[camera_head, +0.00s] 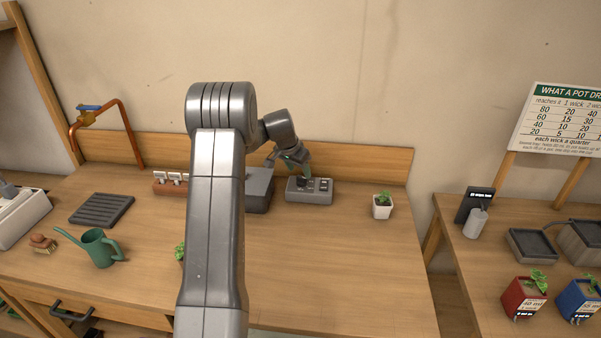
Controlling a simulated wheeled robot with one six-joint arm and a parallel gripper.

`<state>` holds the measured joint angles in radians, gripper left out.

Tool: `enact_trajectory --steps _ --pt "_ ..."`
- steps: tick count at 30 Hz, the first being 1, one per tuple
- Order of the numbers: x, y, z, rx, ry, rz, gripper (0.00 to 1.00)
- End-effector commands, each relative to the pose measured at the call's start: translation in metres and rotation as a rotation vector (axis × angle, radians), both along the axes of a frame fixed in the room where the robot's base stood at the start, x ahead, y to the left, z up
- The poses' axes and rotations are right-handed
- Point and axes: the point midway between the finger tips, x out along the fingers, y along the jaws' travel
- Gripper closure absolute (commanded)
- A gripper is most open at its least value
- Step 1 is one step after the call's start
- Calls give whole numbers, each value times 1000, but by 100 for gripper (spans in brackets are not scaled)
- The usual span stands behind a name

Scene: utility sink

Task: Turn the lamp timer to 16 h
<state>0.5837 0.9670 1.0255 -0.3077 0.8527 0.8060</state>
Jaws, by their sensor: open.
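The likely lamp timer is a small grey box (319,191) at the back of the wooden bench, with a dark knob at its left and small labelled parts on its top. The dial reading is too small to tell. My gripper (300,169) is just above the left part of this box, close to the knob. Whether a finger touches the knob cannot be told from here. The gripper is open, and no object shows between its fingers.
A larger dark grey box (259,190) stands just left of the timer, partly behind my arm. A white potted plant (382,206) stands to the right. A green watering can (99,248) and dark rack (101,209) are at left. The bench's front right is clear.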

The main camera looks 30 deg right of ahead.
Motion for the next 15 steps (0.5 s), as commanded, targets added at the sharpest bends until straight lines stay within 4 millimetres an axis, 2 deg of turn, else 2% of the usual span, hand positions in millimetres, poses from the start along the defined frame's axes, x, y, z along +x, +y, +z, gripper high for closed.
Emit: enact_trajectory --steps 6,15 --pt "4 -10 -24 -1 -1 -1 44" --pt "5 -13 -33 -1 -1 -2 44"
